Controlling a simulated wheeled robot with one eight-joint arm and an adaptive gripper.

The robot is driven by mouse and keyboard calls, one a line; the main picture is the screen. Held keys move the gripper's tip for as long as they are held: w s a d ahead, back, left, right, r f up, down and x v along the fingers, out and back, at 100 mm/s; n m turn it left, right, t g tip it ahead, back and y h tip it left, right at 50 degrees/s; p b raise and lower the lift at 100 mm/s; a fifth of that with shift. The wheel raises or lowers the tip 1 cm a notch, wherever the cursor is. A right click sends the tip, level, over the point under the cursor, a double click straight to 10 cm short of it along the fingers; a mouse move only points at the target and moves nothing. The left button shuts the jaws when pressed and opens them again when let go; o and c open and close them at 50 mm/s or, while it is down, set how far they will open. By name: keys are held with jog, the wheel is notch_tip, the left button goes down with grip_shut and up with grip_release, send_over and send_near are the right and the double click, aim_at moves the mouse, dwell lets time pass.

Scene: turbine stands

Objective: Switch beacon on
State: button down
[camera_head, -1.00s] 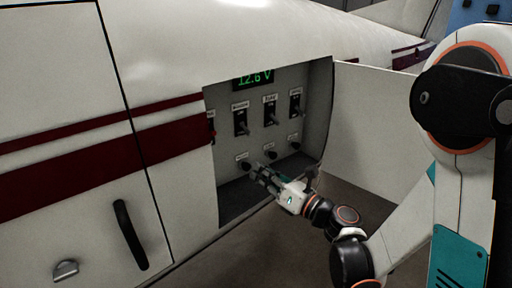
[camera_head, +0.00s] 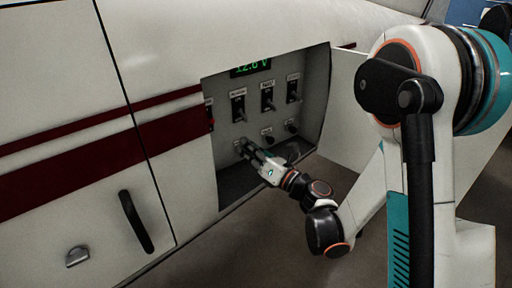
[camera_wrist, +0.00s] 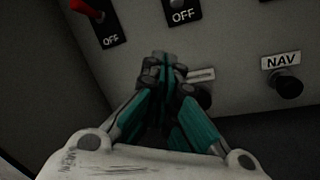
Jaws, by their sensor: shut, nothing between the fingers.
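The switch panel (camera_head: 225,150) sits in an open recess of the white fuselage. No label reading beacon can be made out; the head view labels are too small to read. My gripper (camera_head: 243,146) is shut and empty, its tips in front of the panel at the lower-left knob. In the wrist view my gripper (camera_wrist: 166,66) points at the panel. Just right of its tips a dark knob (camera_wrist: 202,96) is partly hidden, and its label is mostly covered. Further right is a black knob (camera_wrist: 288,84) labelled NAV. Contact with the panel cannot be told.
Three upper toggles, left (camera_head: 239,108), middle (camera_head: 268,99) and right (camera_head: 292,91), stand above the knobs. A red switch (camera_wrist: 88,10) marked OFF is at the recess's left. A green display (camera_head: 252,67) is above. The open door panel (camera_head: 350,110) stands at the right.

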aim_at(244, 116)
jog(key=x, duration=0.3)
jog(key=shift+w+a+f, duration=0.1)
jog(key=shift+w+a, duration=0.1)
jog(key=shift+a, duration=0.1)
jog(key=shift+w+d+r+b, duration=0.1)
jog(key=shift+d+r+b, duration=0.2)
jog(key=shift+d+r, duration=0.4)
jog(key=shift+w+d+r+b, duration=0.15)
jog(key=shift+d+r+b, duration=0.2)
jog(key=shift+r, duration=0.5)
jog(key=shift+d+r, duration=0.1)
jog(key=shift+d, duration=0.1)
jog(key=shift+r, duration=0.1)
jog(key=shift+s+d+r+g+h+p, duration=0.1)
jog(key=shift+s+r+g+h+p, duration=0.15)
jog(key=shift+p, duration=0.4)
